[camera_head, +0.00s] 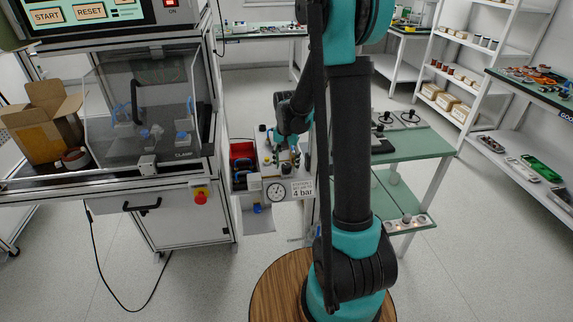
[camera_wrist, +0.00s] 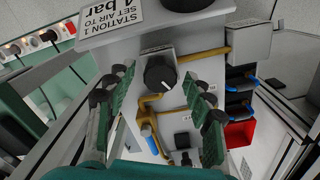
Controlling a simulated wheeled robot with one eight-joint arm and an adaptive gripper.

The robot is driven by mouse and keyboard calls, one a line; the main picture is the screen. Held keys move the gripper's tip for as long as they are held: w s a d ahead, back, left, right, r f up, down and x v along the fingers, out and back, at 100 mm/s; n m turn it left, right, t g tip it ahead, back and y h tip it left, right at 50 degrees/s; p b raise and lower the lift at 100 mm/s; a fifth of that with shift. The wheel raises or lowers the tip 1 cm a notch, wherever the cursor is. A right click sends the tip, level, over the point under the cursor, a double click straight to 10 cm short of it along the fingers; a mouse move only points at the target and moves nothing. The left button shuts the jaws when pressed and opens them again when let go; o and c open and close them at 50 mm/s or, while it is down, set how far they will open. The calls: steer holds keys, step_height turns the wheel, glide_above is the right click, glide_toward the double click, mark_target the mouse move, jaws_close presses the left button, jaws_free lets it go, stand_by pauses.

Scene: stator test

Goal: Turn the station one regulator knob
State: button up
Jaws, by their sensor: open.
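The regulator knob (camera_wrist: 159,74) is round and black with a pale pointer mark, on a white panel in the wrist view. My gripper (camera_wrist: 158,80) is open, with its green, black-padded fingers on either side of the knob; I see no clear contact. A sign (camera_wrist: 110,15) beside it reads station 1, set air to 4 bar. In the head view my gripper (camera_head: 286,153) is over the white station unit (camera_head: 245,203), whose front carries a round gauge (camera_head: 277,192) and the 4 bar sign (camera_head: 303,189). I cannot make out the knob in the head view.
Brass-coloured pipes (camera_wrist: 178,97) and a blue-ended fitting (camera_wrist: 149,140) lie close to the knob. A red bin (camera_wrist: 240,132) is at the right in the wrist view. A test cabinet (camera_head: 150,110) stands left of the unit, and a green-topped table (camera_head: 415,144) right.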

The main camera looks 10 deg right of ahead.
steer(key=shift+f, duration=0.1)
steer(key=c, duration=1.2)
steer(key=shift+o, duration=0.2)
steer(key=n, duration=0.4)
steer(key=shift+n, duration=0.4)
steer(key=n, duration=0.4)
steer(key=shift+n, duration=0.4)
steer(key=o, duration=1.2)
steer(key=shift+c, duration=0.2)
